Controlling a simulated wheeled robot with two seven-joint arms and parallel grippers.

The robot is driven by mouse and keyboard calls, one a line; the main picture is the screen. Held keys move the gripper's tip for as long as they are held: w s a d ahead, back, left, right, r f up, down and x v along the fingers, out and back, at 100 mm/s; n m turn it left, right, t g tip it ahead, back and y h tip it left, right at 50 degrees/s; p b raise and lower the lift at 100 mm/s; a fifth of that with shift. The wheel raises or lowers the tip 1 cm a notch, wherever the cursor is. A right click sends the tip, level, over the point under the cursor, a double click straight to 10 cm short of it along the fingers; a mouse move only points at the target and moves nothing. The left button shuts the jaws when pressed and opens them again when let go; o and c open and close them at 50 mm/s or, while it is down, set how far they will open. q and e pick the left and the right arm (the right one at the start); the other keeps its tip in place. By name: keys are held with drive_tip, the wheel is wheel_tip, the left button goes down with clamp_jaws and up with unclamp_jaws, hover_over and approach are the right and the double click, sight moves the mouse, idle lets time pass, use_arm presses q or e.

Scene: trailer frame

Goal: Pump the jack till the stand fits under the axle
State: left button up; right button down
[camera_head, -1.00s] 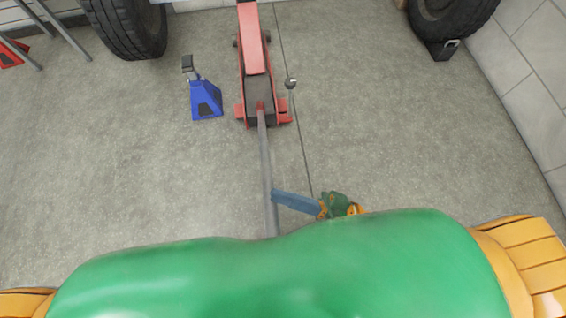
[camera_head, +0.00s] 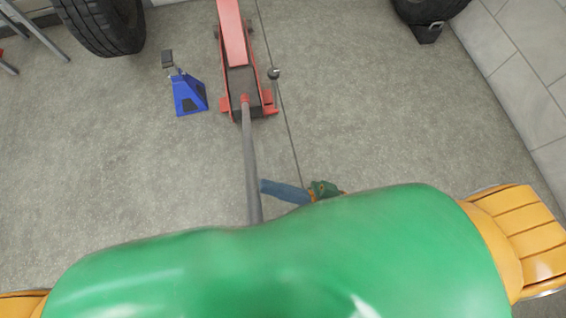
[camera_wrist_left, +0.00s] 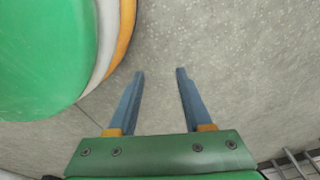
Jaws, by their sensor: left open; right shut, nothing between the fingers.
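The red floor jack (camera_head: 236,60) stands on the concrete at the top centre of the head view. Its grey handle (camera_head: 251,165) slants toward me and its lower end is hidden behind my green body. The blue jack stand (camera_head: 187,92) stands upright on the floor, left of the jack. The axle is not in view. My right gripper (camera_head: 264,187) is shut and empty, with its blue fingertips beside the handle's right side; I cannot tell whether they touch it. My left gripper (camera_wrist_left: 158,73) shows in the left wrist view, open and empty above bare floor.
A tyre (camera_head: 100,22) is at the upper left, and another tyre (camera_head: 430,8) at the upper right has a black chock (camera_head: 427,33) by it. A tiled wall (camera_head: 520,75) bounds the right side. Grey metal legs (camera_head: 35,30) stand at far left. Floor between is clear.

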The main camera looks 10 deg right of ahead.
use_arm(q)
drive_tip(key=w+d+b, duration=0.2)
drive_tip(key=b, duration=0.1)
drive_tip(key=shift+w+f, duration=0.1)
drive_tip(key=shift+w, duration=0.1)
use_arm(e)
drive_tip(key=d+r+v, duration=0.1)
drive_tip(key=v, duration=0.8)
drive_tip(key=shift+w+d, duration=0.2)
drive_tip(key=shift+w, duration=0.05)
use_arm(q)
drive_tip(key=shift+d, duration=0.1)
use_arm(e)
drive_tip(key=shift+f, duration=0.15)
idle(0.8)
